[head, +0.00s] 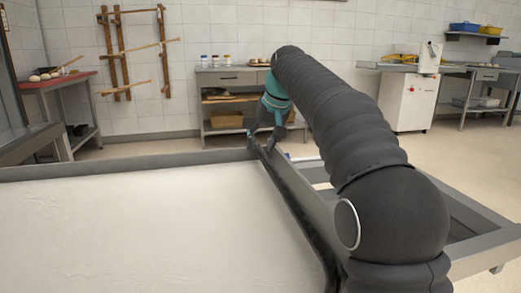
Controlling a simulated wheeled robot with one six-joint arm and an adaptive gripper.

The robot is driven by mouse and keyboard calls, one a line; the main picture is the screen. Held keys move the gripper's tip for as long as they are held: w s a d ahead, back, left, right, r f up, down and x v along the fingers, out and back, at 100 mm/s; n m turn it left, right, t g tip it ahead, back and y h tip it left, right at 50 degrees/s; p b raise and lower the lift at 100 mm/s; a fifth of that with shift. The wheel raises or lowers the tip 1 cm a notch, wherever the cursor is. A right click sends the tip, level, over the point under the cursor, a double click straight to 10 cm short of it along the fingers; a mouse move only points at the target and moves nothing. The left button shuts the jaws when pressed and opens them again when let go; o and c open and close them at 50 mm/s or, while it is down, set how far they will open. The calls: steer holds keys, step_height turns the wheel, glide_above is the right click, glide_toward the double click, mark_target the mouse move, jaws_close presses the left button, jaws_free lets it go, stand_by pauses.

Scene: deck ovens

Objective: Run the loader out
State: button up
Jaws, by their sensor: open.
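The loader (110,166) fills the lower left of the head view. It has a grey metal frame around a flat, pale cloth bed (130,235) with nothing lying on it. My gripper (262,146) is at the far right corner of the frame, pointing down, with its dark fingers open. The fingers are at the top of the rail there; I cannot tell whether they touch it or straddle it. My dark sleeved arm hides part of the right-hand rail and the floor behind it.
A grey open frame (478,246) extends at the right. Behind are a shelved bench (230,77), a white machine (408,100) and a side table (478,75). A red-topped table (58,82) with dough stands at the left. Floor (175,148) beyond the loader is clear.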

steer(key=shift+w+a+f, duration=0.1)
steer(key=shift+w+f, duration=0.05)
steer(key=shift+f, duration=0.3)
jaws_close()
steer(key=shift+r, duration=0.1)
